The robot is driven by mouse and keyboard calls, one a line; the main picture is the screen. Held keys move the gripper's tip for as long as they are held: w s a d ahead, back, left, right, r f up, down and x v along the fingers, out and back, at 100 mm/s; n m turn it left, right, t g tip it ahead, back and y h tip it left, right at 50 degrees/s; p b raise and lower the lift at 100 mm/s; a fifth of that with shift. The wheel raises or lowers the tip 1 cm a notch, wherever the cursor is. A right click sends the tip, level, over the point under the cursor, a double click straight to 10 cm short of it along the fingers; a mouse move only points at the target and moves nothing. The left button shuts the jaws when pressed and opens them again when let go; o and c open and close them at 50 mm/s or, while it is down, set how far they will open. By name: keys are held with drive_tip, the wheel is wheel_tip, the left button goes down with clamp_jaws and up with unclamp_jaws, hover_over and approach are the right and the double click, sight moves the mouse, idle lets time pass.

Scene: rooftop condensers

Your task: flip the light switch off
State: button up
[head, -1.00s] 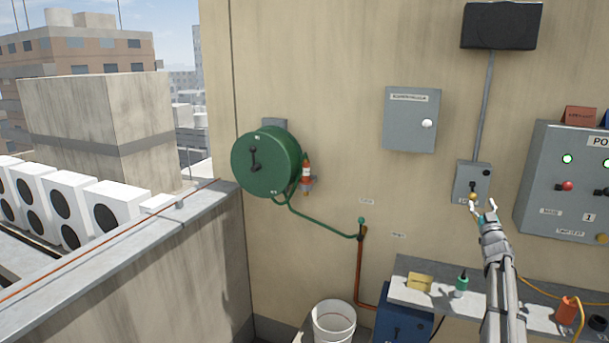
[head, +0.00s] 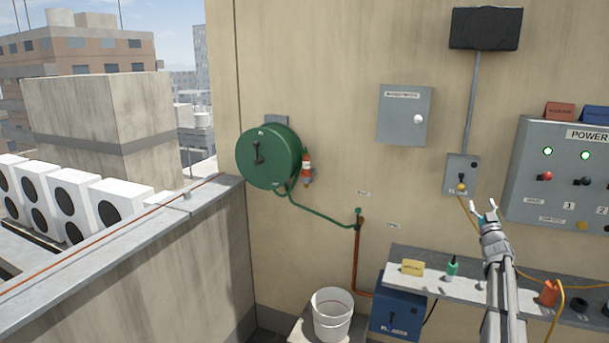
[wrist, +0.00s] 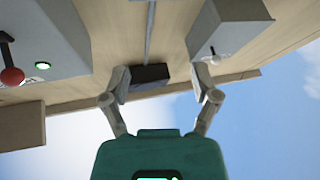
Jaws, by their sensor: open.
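The likely light switch is a small grey box (head: 461,173) on the wall, below a conduit from a black lamp (head: 486,28). It has a small dark lever (head: 462,178) and a yellow spot at its lower part; the lever's position is too small to tell. My gripper (head: 484,208) is open and empty, below and right of the box in the head view, apart from it in the picture. In the wrist view my spread fingers (wrist: 160,84) frame the black lamp (wrist: 150,76); the switch box does not show there.
A power panel (head: 520,190) with levers and green lights is on the right. A grey cabinet (head: 404,115) and green hose reel (head: 268,157) hang left. Below are a shelf (head: 475,290) with small items, a blue box (head: 398,310) and a white bucket (head: 332,318).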

drive_tip(key=s+a+f+n+g+y, duration=0.25)
drive_tip(key=a+y, duration=0.35)
drive_tip(key=a, duration=0.6)
drive_tip(key=s+a+f+n+g+y, duration=0.1)
drive_tip(key=a+f+n+g+y, duration=0.3)
drive_tip(key=a, duration=0.8)
drive_tip(key=s+a+f+g+y, duration=0.2)
drive_tip(key=s+a+f+g, duration=0.15)
drive_tip(key=a, duration=0.35)
drive_tip(key=s+a+f+g+y, duration=0.1)
drive_tip(key=s+a+f+g, duration=0.15)
drive_tip(key=s+a, duration=0.35)
drive_tip(key=s+a+f+m+g+h, duration=0.35)
drive_tip(key=s+a+f+g, duration=0.4)
drive_tip(key=s+f, duration=0.35)
drive_tip(key=s+f+m+g+h, duration=0.1)
drive_tip(key=s+m+h, duration=0.1)
drive_tip(key=s, duration=0.5)
drive_tip(key=s+d+f+m+g+h, duration=0.1)
drive_tip(key=s+f+m+g+h, duration=0.1)
drive_tip(key=s+h, duration=0.3)
drive_tip(key=s, duration=0.2)
drive_tip(key=shift+s+d+f, duration=0.2)
drive_tip(key=shift+s+d, duration=0.05)
drive_tip(key=shift+s, duration=0.05)
